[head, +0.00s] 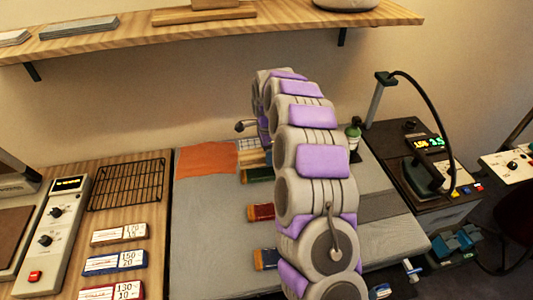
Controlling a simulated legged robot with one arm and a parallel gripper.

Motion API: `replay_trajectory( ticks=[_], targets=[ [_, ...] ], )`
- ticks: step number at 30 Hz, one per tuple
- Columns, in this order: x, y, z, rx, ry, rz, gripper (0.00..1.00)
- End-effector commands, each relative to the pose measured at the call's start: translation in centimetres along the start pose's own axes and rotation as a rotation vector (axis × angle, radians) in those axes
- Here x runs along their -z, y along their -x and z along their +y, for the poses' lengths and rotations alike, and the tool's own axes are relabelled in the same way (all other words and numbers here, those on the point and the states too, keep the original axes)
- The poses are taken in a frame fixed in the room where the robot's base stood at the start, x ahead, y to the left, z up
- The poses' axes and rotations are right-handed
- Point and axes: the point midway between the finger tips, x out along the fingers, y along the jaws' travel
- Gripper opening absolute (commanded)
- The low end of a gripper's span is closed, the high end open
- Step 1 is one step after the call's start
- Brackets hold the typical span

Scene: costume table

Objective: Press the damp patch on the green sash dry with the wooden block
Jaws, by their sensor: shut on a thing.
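My arm, in grey and purple segments, rises through the middle of the head view and bends down at its far end. My gripper is hidden behind it. A small tan, wood-coloured piece (254,158) shows at the arm's left edge; I cannot tell if it is the wooden block or whether it is held. A dark green piece (256,175) lies just in front of it, partly covered by my arm. I cannot make out a green sash or a damp patch for certain.
An orange cloth (206,160) lies at the back left of the grey table (205,235). Red (260,212) and blue (266,259) pieces lie beside my arm. A black rack (126,185) stands left, a device with a display (428,145) right. A shelf (130,37) overhangs the back.

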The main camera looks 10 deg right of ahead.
Motion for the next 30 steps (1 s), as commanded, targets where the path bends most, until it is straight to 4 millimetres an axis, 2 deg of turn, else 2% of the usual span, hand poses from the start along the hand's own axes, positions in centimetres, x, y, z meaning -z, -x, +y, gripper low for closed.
replay_trajectory(
  ticks=[4,11,24,30],
  targets=[
    [-0.2,-0.2,-0.6,0.004,-0.078,-0.002,0.16],
    [-0.3,-0.9,-0.7,0.004,-0.096,-0.004,0.16],
    [-0.3,-5.0,-0.7,0.004,-0.094,-0.005,0.16],
    [-0.3,-6.3,-0.7,0.005,-0.093,-0.003,0.16]
  ],
)
